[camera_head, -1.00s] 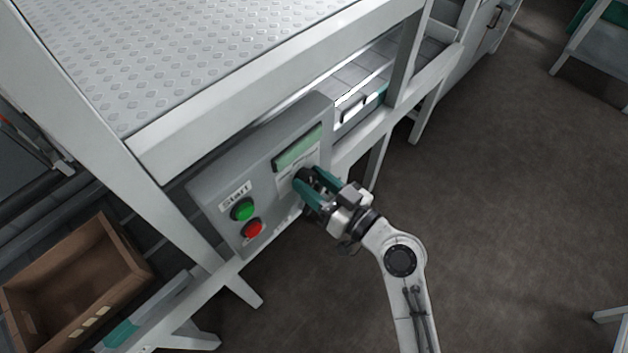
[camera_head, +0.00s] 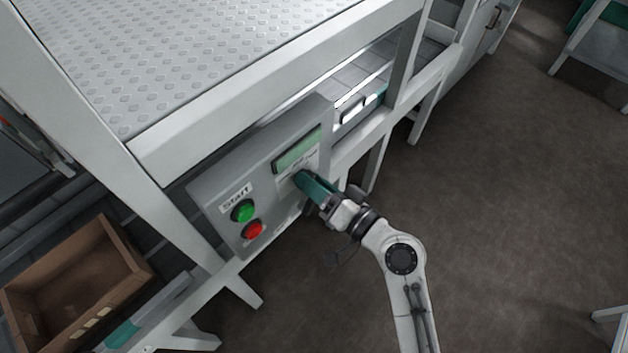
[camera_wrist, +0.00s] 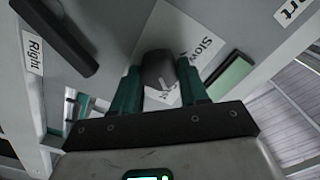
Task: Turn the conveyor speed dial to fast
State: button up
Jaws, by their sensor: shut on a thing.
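The speed dial (camera_wrist: 157,62) is a dark round knob with a pale pointer mark, on the grey control panel (camera_head: 222,172). In the wrist view it sits between the two green fingers of my gripper (camera_wrist: 158,78), which are shut on it. A white label (camera_wrist: 188,45) behind the dial reads "Slow" on its upper right; letters ending in "st" show just below the knob, partly covered. The pointer lies on the knob's lower part, near those letters. In the head view my gripper (camera_head: 302,180) reaches the panel from the right and hides the dial.
A green button (camera_head: 243,210) under a "Start" label and a red button (camera_head: 252,230) sit left of the dial. A greenish display (camera_head: 297,149) is above it. The conveyor frame (camera_head: 270,80) overhangs the panel. A brown crate (camera_head: 115,245) stands lower left.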

jog(key=shift+d+m, duration=0.1)
jog(key=shift+m, duration=1)
jog(key=o, duration=1.1)
jog(key=shift+c, duration=0.2)
jog(key=v, duration=1)
jog(key=shift+s+d+b, duration=0.25)
jog(key=shift+d+b, duration=0.05)
jog(key=shift+b, duration=0.1)
